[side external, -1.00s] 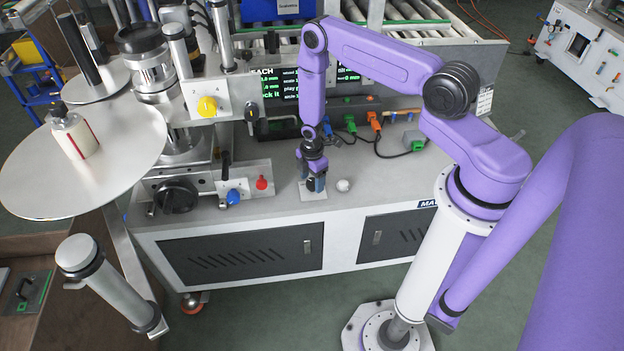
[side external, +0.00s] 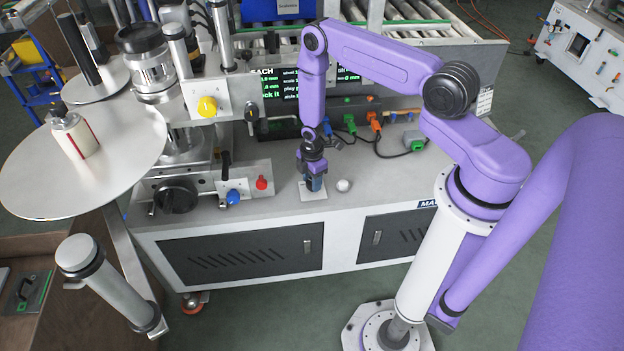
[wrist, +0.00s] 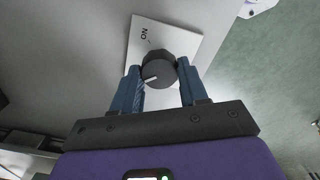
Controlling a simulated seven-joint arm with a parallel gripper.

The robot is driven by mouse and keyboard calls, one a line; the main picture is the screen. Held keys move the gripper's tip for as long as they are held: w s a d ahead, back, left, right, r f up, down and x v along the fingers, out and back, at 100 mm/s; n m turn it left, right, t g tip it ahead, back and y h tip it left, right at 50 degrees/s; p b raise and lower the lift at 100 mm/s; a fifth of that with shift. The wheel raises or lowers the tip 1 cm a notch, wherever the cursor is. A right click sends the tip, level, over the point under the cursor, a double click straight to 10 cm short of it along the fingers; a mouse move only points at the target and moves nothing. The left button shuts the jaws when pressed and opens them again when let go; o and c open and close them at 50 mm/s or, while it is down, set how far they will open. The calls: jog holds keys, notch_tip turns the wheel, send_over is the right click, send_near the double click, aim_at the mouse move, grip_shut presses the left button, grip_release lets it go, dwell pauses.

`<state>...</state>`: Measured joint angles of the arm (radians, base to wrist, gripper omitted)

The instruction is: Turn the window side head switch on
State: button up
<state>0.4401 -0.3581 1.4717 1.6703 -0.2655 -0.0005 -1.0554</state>
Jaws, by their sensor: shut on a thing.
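The head switch is a dark round knob (wrist: 158,72) with a white pointer line, on a white plate (wrist: 183,41) marked ON. In the wrist view the pointer lies toward the lower left of the knob, away from the ON mark (wrist: 145,34) near the plate's upper left. My gripper (wrist: 158,67) is shut on the knob, with one blue finger on each side. In the side view my gripper (side external: 314,183) points down at the white plate (side external: 316,194) on the machine's deck, and hides the knob.
A white ball-shaped knob (side external: 343,185) stands close to the right of the plate. A blue knob (side external: 233,197) and a red knob (side external: 262,182) are to the left. Cables and orange and green connectors (side external: 374,121) lie behind. The deck's front edge is close.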

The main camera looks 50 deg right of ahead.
jog(key=m, duration=1.3)
jog(key=shift+w, duration=0.1)
jog(key=shift+d+m, duration=0.1)
jog(key=shift+m, duration=2)
jog(key=o, duration=1.1)
jog(key=shift+c, duration=0.2)
notch_tip(320, 180, up, 17)
jog(key=shift+r, duration=0.2)
